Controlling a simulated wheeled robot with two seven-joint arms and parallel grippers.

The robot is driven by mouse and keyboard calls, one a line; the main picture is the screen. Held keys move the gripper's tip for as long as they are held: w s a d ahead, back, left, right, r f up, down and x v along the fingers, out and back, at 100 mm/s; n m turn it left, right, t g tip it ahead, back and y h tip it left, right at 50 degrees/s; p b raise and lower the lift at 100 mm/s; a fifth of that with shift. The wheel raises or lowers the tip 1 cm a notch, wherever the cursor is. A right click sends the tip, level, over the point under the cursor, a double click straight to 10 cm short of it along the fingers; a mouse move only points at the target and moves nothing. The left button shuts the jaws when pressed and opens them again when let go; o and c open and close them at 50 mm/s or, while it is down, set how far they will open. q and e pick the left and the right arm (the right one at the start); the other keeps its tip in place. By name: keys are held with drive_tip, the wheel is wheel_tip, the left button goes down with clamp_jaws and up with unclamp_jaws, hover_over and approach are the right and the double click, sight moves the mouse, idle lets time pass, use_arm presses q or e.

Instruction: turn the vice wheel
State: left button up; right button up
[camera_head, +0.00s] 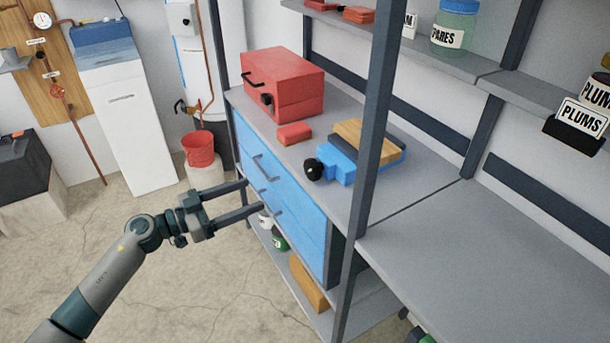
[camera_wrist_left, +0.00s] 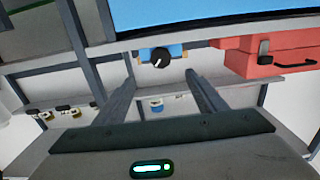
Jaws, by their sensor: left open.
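The blue vice (camera_head: 340,165) sits on the grey workbench with a wooden block (camera_head: 365,140) on it. Its round black wheel (camera_head: 313,169) faces the bench's front edge. In the wrist view, which looks upside down, the wheel (camera_wrist_left: 160,56) appears between my fingers, with blue vice body (camera_wrist_left: 176,50) beside it. My left gripper (camera_head: 253,196) is open and empty, its fingers parallel and pointing toward the blue drawer fronts. In the head view it is left of and lower than the wheel, apart from it. My right gripper is not in view.
A red toolbox (camera_head: 285,85) and a small red box (camera_head: 294,133) stand on the bench left of the vice. A dark upright post (camera_head: 374,120) rises just right of the vice. Blue drawers with handles (camera_head: 268,185) are below. The grey benchtop (camera_head: 480,250) at right is clear.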

sight(308, 172)
use_arm(q)
drive_tip(key=p+x, duration=0.1)
drive_tip(key=x, duration=1.6)
drive_tip(key=shift+a+p, duration=0.1)
drive_tip(key=shift+p, duration=0.25)
drive_tip(key=shift+w+d, duration=0.15)
drive_tip(key=shift+d, duration=0.05)
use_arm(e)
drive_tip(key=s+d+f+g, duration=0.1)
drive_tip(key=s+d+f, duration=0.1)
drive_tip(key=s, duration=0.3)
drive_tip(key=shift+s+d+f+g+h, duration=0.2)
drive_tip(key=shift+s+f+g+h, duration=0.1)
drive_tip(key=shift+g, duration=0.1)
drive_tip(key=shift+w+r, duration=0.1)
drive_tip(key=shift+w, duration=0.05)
use_arm(q)
drive_tip(key=c, duration=1)
